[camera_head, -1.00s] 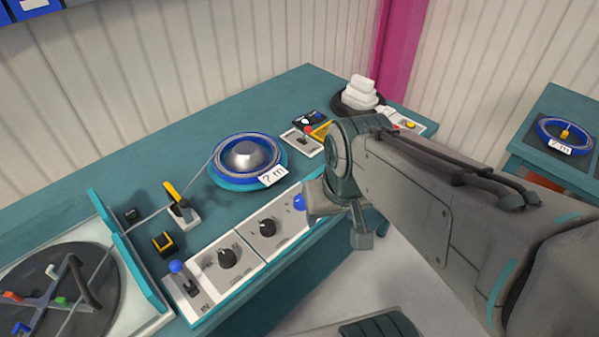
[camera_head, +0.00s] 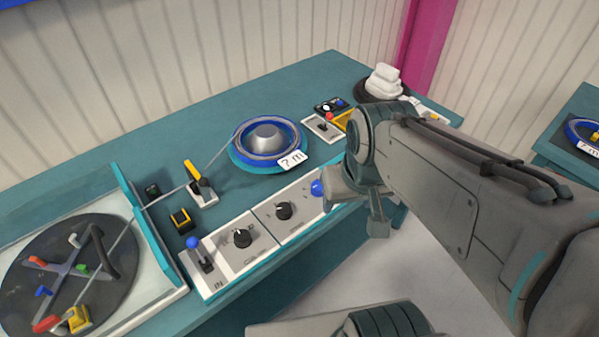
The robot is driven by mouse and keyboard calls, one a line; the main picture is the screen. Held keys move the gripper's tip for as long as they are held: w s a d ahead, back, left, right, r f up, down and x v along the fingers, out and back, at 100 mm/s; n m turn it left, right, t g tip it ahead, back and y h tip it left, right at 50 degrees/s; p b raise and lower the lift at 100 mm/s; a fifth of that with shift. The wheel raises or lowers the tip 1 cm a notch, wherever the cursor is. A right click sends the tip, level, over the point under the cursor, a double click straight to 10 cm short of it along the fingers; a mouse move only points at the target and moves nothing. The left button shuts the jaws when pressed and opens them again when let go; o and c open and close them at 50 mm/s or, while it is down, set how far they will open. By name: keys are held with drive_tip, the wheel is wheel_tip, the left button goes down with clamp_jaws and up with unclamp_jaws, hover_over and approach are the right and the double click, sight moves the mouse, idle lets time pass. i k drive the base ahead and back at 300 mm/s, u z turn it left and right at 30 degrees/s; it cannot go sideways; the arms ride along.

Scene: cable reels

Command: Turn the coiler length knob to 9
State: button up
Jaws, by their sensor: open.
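A white control panel (camera_head: 222,262) runs along the front edge of the teal bench. It carries two black dial knobs, a left one (camera_head: 243,237) and a right one (camera_head: 283,210). Their markings are too small to read, so I cannot tell which is the coiler length knob or where either points. A blue-ball lever (camera_head: 194,243) stands at the panel's left end. A second blue ball (camera_head: 318,187) is at its right end, close beside my gripper in the picture. My gripper (camera_head: 360,207) is open, its fingers apart and empty, right of both knobs near the bench's front edge.
A blue cable reel (camera_head: 268,140) tagged "? m" sits behind the panel. A dark turntable (camera_head: 60,290) with coloured pegs is at the left. A yellow-handled lever (camera_head: 196,172) and a cable lie between them. A red-ball lever (camera_head: 328,120) stands further back.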

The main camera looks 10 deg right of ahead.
sight(316, 188)
drive_tip(key=u, duration=1.8)
drive_tip(key=k, duration=0.7)
drive_tip(key=z, duration=0.9)
drive_tip(key=i, duration=0.5)
drive_tip(key=u, duration=0.05)
